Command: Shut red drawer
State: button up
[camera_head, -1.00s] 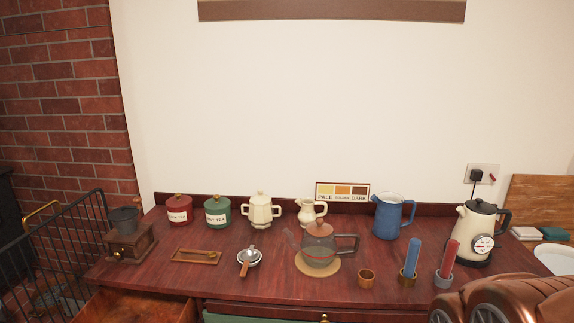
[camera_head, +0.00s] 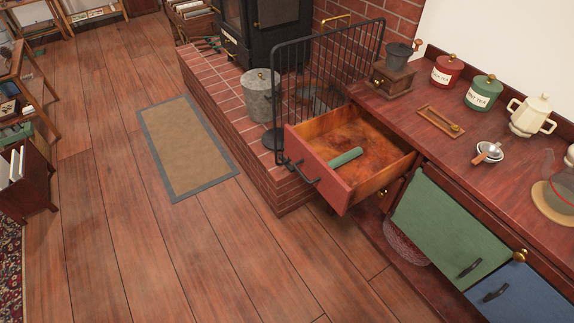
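The red drawer (camera_head: 318,172) is pulled well out of the left end of the wooden sideboard (camera_head: 447,125). Its front is red with a dark bar handle (camera_head: 303,173), and it faces the lower left. A green cylinder (camera_head: 345,157) lies inside on the brown drawer bottom. My gripper is not visible in the current view, so its state does not show.
A black fireguard (camera_head: 330,75) and brick hearth (camera_head: 232,105) stand close beside the drawer. Green (camera_head: 440,225) and blue (camera_head: 520,298) fronts are to its right. Wooden floor is clear before it, with a mat (camera_head: 187,147) farther left.

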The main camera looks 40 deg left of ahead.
aim_at(313, 142)
jog(key=u, duration=1.2)
jog(key=i, duration=0.45)
jog(key=u, duration=2.45)
